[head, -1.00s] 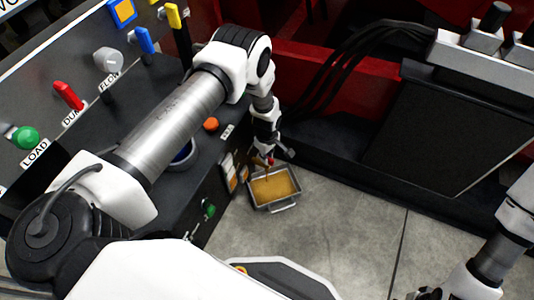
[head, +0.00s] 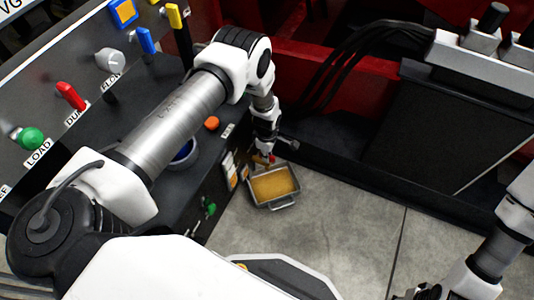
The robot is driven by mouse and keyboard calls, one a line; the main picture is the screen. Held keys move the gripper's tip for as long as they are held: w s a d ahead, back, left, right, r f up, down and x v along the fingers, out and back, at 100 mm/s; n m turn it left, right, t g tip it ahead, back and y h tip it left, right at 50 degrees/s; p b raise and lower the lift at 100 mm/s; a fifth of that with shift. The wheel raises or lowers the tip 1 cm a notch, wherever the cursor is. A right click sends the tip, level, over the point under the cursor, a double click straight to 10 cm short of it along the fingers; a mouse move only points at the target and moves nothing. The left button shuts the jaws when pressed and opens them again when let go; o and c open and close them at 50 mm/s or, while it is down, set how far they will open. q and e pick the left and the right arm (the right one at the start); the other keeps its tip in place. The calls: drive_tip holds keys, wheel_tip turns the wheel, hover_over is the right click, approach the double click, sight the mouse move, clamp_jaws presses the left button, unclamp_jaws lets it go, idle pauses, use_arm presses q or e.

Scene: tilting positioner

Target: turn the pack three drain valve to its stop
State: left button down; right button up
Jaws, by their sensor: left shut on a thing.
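My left gripper (head: 263,158) reaches down at the side of the dark cabinet, just above a metal tray (head: 285,203) on the floor. It is shut on a small red part, which I take to be the drain valve handle (head: 271,158). The fingers hide most of the valve, so its exact angle cannot be read. The tray holds yellow-brown liquid or material. My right gripper (head: 416,293) is at the bottom edge, cut off by the frame, and its jaws cannot be made out.
The panel at left carries a green knob (head: 31,138), a red lever (head: 70,96), a grey knob (head: 109,60) and blue and yellow levers. An orange button (head: 212,123) and a green knob (head: 211,209) are on the cabinet. Concrete floor (head: 340,230) is clear right of the tray.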

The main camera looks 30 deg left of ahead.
use_arm(q)
drive_tip(key=c, duration=1.1)
unclamp_jaws()
drive_tip(key=shift+c, duration=0.2)
wheel_tip(320, 180, up, 12)
